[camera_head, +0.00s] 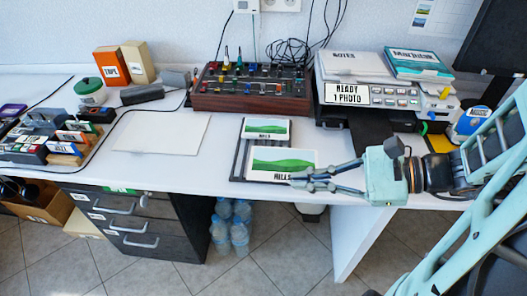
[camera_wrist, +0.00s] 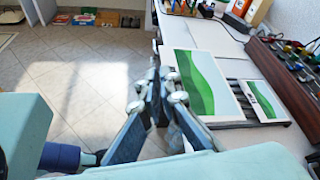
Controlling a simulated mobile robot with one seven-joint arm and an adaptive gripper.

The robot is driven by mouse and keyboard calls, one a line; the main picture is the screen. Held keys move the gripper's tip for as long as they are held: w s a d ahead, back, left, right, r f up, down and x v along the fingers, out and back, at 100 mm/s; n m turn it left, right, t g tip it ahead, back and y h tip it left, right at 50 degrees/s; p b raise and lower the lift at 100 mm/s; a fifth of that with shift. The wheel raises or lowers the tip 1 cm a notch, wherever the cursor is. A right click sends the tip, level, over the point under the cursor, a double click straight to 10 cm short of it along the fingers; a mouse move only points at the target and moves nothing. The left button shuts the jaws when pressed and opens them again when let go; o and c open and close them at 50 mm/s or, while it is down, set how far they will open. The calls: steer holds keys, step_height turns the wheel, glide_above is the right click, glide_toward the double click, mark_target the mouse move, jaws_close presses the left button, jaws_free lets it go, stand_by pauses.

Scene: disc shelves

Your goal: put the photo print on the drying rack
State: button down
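The photo print (camera_head: 283,161), a green hill picture with a white border, is above the front of the dark slatted drying rack (camera_head: 238,160), its right side overhanging the rack. My gripper (camera_head: 298,179) meets the print's front edge near its right corner and appears shut on it. The wrist view shows the print (camera_wrist: 207,80) beside the narrowly spaced fingers (camera_wrist: 158,98); the exact contact is partly hidden. The print looks raised above the rack, but I cannot tell the gap.
A wood-sided control panel (camera_head: 250,90) with cables stands behind the rack. A machine labelled READY 1 PHOTO (camera_head: 347,94) is at back right. A blank white board (camera_head: 161,132) lies left of the rack. The desk's front edge is close below the gripper.

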mark_target(284, 168)
steer(key=w+a+f+b, duration=0.1)
steer(key=w, duration=0.1)
steer(key=w+a+f+b, duration=0.1)
steer(key=w+f, duration=0.1)
steer(key=w+a+f+b, duration=0.1)
steer(key=w+a, duration=0.1)
steer(key=w, duration=0.1)
steer(key=shift+f, duration=0.25)
steer(key=w+f+b, duration=0.1)
steer(key=w+f, duration=0.1)
steer(key=w+a+f+b, duration=0.1)
steer(key=w+f, duration=0.1)
steer(key=shift+a+f, duration=0.1)
steer(key=shift+f, duration=0.15)
steer(key=shift+w+a+f, duration=0.1)
steer(key=shift+w+f, duration=0.2)
steer(key=shift+f, duration=0.05)
steer(key=f, duration=0.1)
steer(key=f+b, duration=0.2)
steer(key=shift+w+f, duration=0.3)
steer(key=shift+f, duration=0.1)
steer(key=shift+r, duration=0.1)
steer(key=c, duration=2.2)
jaws_free()
steer(key=shift+o, duration=0.2)
